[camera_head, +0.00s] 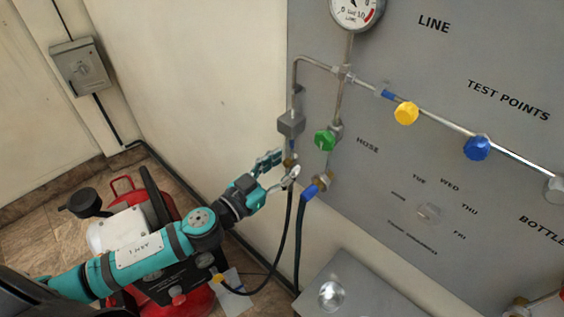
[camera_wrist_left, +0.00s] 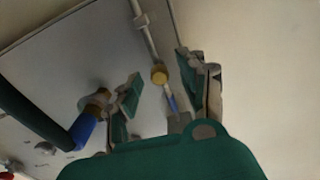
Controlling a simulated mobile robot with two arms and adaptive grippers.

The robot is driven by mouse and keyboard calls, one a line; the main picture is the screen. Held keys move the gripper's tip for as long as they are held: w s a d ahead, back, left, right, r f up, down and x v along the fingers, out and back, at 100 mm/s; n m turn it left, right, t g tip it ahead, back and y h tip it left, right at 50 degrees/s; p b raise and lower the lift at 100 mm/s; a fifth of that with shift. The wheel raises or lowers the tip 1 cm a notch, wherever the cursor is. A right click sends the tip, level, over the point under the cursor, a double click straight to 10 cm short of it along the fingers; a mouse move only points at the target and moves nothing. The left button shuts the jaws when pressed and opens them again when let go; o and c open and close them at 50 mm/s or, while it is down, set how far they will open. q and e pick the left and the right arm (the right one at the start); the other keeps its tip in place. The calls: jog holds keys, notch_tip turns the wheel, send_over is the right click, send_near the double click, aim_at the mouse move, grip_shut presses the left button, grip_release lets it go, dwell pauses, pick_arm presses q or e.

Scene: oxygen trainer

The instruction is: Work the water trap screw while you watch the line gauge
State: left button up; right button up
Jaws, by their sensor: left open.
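The line gauge (camera_head: 355,8) is at the top of the head view, cut off by the edge. Its needle is hard to read. A grey block (camera_head: 291,124), which looks like the water trap, hangs on the pipe below it. A small brass piece (camera_head: 290,160) sits under the block, partly hidden by my gripper. My left gripper (camera_head: 281,168) is open, with its fingers close around that brass piece; contact cannot be told. In the left wrist view, a brass piece (camera_wrist_left: 159,75) and the grey block (camera_wrist_left: 178,122) lie between the spread fingers. My right gripper is not in view.
A green knob (camera_head: 325,140) and a blue hose end (camera_head: 314,189) are close on the right of my gripper. Yellow (camera_head: 406,113) and blue (camera_head: 477,148) knobs sit along the pipe. A red machine (camera_head: 126,187) stands behind my arm. A grey box (camera_head: 350,290) is below.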

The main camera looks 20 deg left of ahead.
pick_arm(q)
grip_shut()
dwell(0.3)
dwell(0.3)
jog(key=m, duration=0.3)
jog(key=shift+m, duration=0.4)
jog(key=m, duration=0.3)
jog(key=shift+m+p, duration=0.3)
jog(key=shift+p, duration=0.05)
jog(key=m, duration=0.7)
jog(key=shift+p, duration=0.35)
